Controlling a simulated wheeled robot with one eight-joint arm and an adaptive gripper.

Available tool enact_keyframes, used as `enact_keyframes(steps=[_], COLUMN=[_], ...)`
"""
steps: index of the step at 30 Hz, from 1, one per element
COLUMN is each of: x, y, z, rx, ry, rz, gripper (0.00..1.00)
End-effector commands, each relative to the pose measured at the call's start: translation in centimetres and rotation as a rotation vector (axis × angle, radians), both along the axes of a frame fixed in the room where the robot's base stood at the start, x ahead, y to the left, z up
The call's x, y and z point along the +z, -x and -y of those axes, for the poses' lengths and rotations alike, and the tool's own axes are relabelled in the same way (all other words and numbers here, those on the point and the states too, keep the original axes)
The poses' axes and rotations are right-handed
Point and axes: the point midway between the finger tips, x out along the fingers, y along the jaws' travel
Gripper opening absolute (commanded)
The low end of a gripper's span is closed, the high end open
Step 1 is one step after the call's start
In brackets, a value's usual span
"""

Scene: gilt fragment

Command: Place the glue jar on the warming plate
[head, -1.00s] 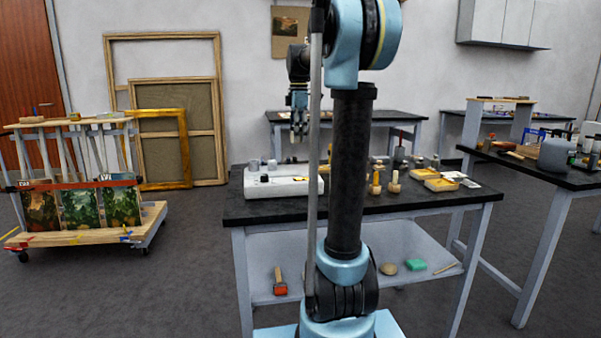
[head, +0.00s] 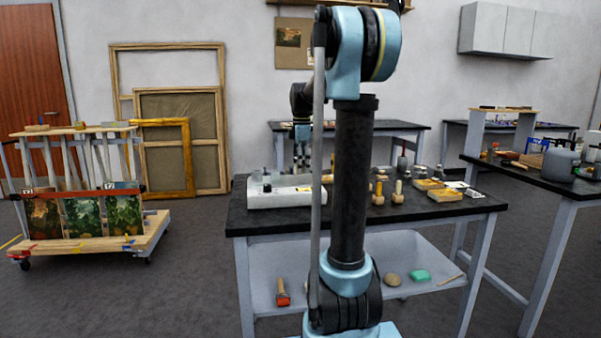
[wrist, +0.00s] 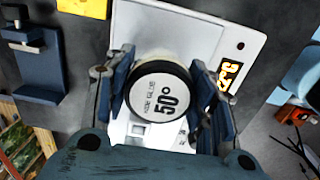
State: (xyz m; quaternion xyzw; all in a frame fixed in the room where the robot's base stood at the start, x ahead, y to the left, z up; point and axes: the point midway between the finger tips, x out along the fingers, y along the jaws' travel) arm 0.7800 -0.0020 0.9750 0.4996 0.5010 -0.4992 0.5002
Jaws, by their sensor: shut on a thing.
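The glue jar (wrist: 160,100) is a round jar with a pale lid lettered "HIDE GLUE 50°" and a dark rim. In the wrist view it sits between the fingers of my gripper (wrist: 163,92), which is shut on it. The warming plate (wrist: 157,25) is a flat white unit with a lit yellow display, seen beneath and around the jar. In the head view the warming plate (head: 262,199) lies at the left of the dark table, and my gripper (head: 301,157) points down over its back side. I cannot tell whether the jar touches the plate.
The dark table (head: 240,222) holds several small wooden-handled tools and yellow trays (head: 445,194) to the right. In the wrist view a blue stand (wrist: 38,70) and a yellow item (wrist: 82,8) lie close to the plate. A painting cart (head: 145,245) stands on the left.

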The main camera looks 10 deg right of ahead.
Motion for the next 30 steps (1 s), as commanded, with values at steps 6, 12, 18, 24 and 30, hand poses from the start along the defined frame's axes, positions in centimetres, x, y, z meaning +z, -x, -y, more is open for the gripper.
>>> enact_keyframes(steps=[6, 12, 18, 24, 30], x=[-1.9, -1.9, -2.0, -2.0, -1.7], y=[0.0, 0.0, 0.0, 0.0, 0.0], z=[0.0, 0.0, 0.0, 0.1, 0.1], rx=[0.000, 0.000, 0.000, -0.001, -0.001], ry=[0.000, 0.000, 0.000, 0.000, 0.000], rz=[0.000, 0.000, 0.000, 0.000, 0.000], gripper=[0.22, 0.22, 0.71, 0.71, 0.71])
